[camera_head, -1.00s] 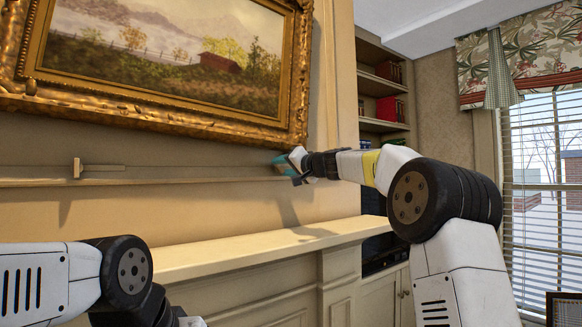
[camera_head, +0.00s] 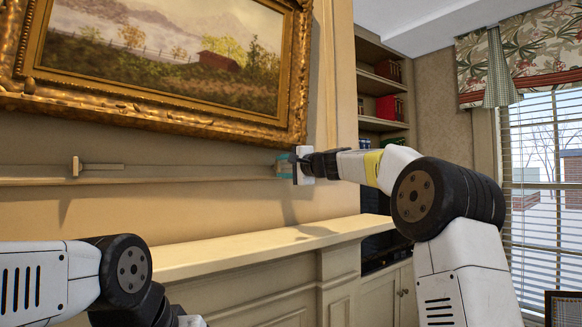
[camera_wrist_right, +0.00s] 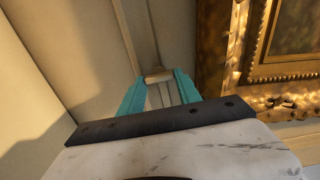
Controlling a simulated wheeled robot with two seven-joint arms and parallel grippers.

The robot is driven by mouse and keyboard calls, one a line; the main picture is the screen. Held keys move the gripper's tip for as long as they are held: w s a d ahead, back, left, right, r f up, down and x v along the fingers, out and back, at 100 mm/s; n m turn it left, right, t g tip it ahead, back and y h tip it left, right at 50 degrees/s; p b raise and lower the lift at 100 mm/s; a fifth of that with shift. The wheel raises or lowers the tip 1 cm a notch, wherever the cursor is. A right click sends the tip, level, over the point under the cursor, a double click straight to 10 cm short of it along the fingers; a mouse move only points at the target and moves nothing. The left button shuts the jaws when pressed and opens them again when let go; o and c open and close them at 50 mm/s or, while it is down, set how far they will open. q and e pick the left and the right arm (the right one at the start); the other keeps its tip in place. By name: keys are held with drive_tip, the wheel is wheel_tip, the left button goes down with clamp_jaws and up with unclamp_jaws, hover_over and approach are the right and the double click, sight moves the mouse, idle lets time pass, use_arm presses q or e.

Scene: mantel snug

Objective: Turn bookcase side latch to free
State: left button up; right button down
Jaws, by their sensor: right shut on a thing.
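The bookcase side latch is a small beige handle that shows in the right wrist view (camera_wrist_right: 157,75), between the tips of two teal fingers. My right gripper (camera_head: 281,168) is shut on it, below the lower right corner of the painting; it also shows in the right wrist view (camera_wrist_right: 158,88). In the head view the fingers and hand hide this latch, so its angle is hard to tell there. My left arm enters at the lower left, and its gripper is not in view.
Another latch (camera_head: 77,167) stands upright at the left on a long ledge (camera_head: 180,181) under the gold-framed painting (camera_head: 160,60). A mantel shelf (camera_head: 240,246) juts out below. A bookcase (camera_head: 383,90) stands right of the chimney wall. The wall between ledge and mantel is clear.

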drive_tip(key=shift+s+a+r+m, duration=0.15)
drive_tip(key=shift+r+m, duration=0.15)
drive_tip(key=c, duration=0.8)
unclamp_jaws()
drive_tip(key=shift+a, duration=0.1)
drive_tip(key=shift+c, duration=0.2)
drive_tip(key=shift+f, duration=0.15)
drive_tip(key=shift+d, duration=0.2)
drive_tip(key=v, duration=0.7)
drive_tip(key=shift+s+d, duration=0.25)
drive_tip(key=shift+s, duration=0.05)
